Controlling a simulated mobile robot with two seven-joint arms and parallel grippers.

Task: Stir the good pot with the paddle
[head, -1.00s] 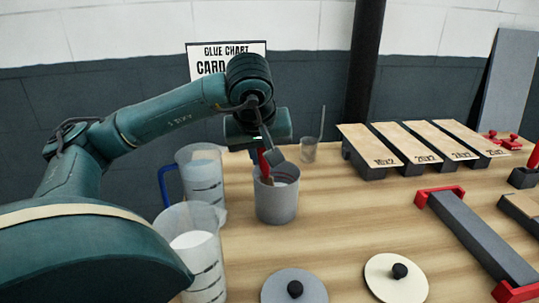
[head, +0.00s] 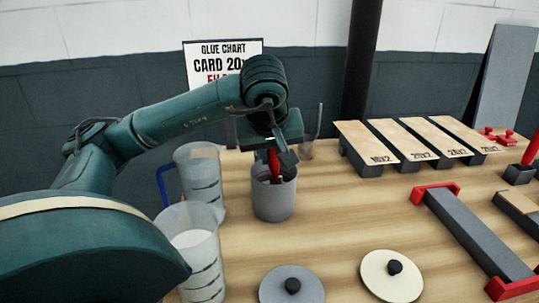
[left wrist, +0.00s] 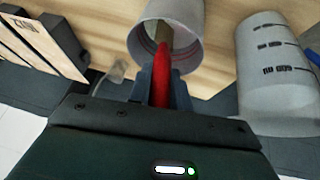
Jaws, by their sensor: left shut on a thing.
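A grey pot (head: 273,196) stands upright on the table in the middle of the head view. It also shows in the left wrist view (left wrist: 140,42), open towards the camera. My left gripper (head: 281,160) is just above the pot's rim. It is shut on the red handle of the paddle (left wrist: 162,78). The paddle's wooden part reaches down inside the pot; its lower end is hidden in the head view. The pot's contents cannot be made out clearly. My right gripper is not in view.
Two clear measuring jugs (head: 201,178) (head: 198,248) stand left of the pot. A grey lid (head: 275,284) and a cream lid (head: 378,280) lie in front. A glass (head: 306,149) is behind. Wood-topped blocks (head: 367,143) and a red-ended clamp (head: 470,237) are at right.

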